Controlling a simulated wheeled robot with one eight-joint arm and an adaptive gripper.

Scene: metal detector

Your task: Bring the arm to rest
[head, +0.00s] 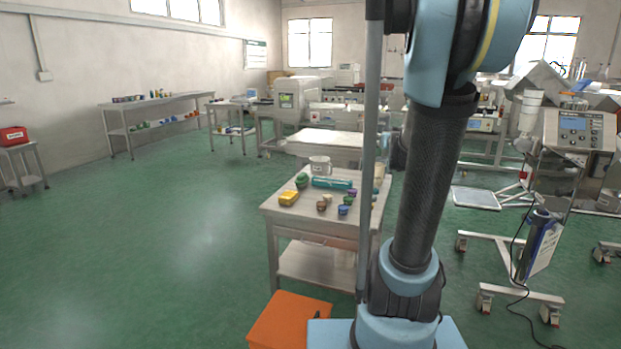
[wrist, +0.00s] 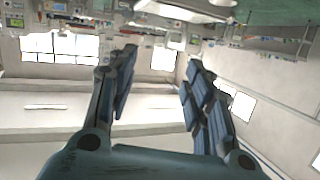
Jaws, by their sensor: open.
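My gripper (wrist: 160,88) shows in the wrist view with its two dark blue fingers spread apart and nothing between them. The wrist view is upside down, with the room's windows and benches behind the fingers. In the head view my arm stands upright right of the middle, its upper joint leaving the top of the picture. My gripper is not visible in the head view.
An orange box (head: 290,320) is in front. A wheeled device (head: 580,130) stands right. Green floor is clear at left.

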